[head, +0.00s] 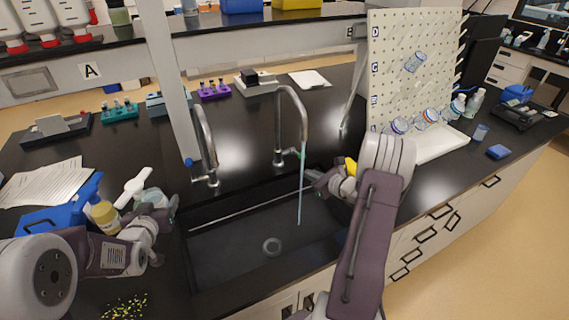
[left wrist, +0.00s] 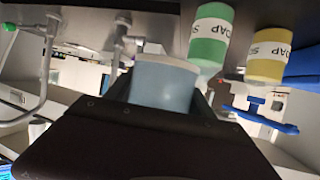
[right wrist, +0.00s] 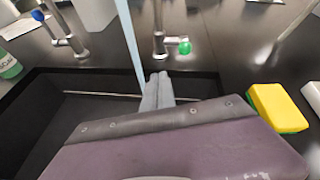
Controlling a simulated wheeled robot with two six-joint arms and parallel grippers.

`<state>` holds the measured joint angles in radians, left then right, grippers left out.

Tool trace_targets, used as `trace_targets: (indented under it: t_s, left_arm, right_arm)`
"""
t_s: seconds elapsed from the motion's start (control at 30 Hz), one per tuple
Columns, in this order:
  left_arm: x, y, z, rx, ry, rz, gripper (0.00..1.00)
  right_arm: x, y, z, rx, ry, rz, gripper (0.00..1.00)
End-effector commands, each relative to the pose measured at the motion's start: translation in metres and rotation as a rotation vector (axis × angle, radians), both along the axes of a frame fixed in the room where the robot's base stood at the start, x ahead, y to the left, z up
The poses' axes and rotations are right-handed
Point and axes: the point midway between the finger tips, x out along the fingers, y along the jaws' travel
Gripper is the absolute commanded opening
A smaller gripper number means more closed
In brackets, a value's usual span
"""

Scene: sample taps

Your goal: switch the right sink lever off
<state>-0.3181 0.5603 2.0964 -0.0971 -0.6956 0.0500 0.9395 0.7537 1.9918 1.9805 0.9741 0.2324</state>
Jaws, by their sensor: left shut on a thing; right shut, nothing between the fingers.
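The right faucet (head: 291,110) stands behind the sink (head: 225,255), and a stream of water (head: 300,190) runs from its spout. Its green-tipped lever (head: 301,153) sticks out to the right of the faucet base; it also shows in the right wrist view (right wrist: 184,47). My right gripper (head: 314,178) is shut and empty over the sink's back right, in front of and below the lever, apart from it. In the right wrist view the closed fingers (right wrist: 160,84) lie just right of the stream. My left gripper (head: 168,208) is shut on a blue-grey cup-like thing (left wrist: 164,86) left of the sink.
The left faucet (head: 206,145) has a blue lever and no visible stream. A yellow-green sponge (right wrist: 278,108) lies right of my right gripper. A pegboard (head: 400,70) with a white tray rises at right.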

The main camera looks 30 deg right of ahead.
Motion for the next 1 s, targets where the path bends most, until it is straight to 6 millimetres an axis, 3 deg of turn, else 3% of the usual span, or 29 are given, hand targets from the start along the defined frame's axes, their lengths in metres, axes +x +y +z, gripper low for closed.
trace_targets:
  t_s: [0.1,0.2,0.6,0.77,1.0]
  left_arm:
    - [0.000,0.000,0.000,-0.001,-0.002,0.000,0.21]
    - [0.000,0.000,0.000,-0.001,-0.002,0.000,0.21]
    - [0.000,0.000,0.000,-0.001,-0.002,0.000,0.21]
    - [0.000,0.000,0.003,-0.001,-0.002,0.000,0.21]
    - [0.000,0.000,0.011,-0.001,-0.002,0.000,0.21]
  right_arm:
    - [-0.024,-0.026,-0.017,0.028,0.020,-0.072,0.00]
    - [-0.035,-0.039,-0.021,0.034,0.024,-0.106,0.00]
    - [-0.039,-0.043,-0.021,0.034,0.024,-0.117,0.00]
    - [-0.024,-0.044,-0.026,0.034,0.025,-0.115,0.00]
    - [0.023,-0.046,-0.047,0.034,0.025,-0.113,0.00]
